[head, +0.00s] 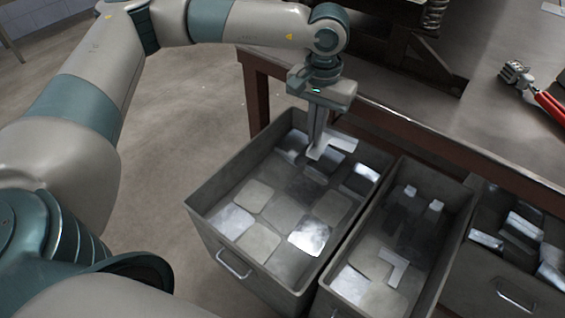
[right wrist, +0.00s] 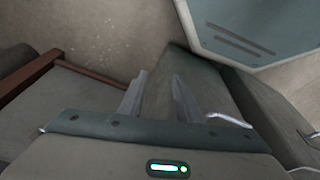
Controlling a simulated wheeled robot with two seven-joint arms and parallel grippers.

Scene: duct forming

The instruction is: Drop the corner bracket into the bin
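The corner bracket (head: 340,144) is a pale L-shaped flat piece at the fingertips of my left gripper (head: 316,148). My left gripper points down over the far part of the left bin (head: 210,218) and appears shut on the bracket. The bracket looks held above the flat plates in that bin. A similar pale L-shaped piece (head: 393,268) lies in the middle bin (head: 405,170). My right gripper (right wrist: 158,98) shows in the right wrist view with its two fingers apart and nothing between them. It is out of sight in the head view.
Several flat square plates (head: 310,235) lie in the left bin. A third bin (head: 480,290) with bent metal pieces stands at the right. Bare floor (head: 190,120) lies to the left.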

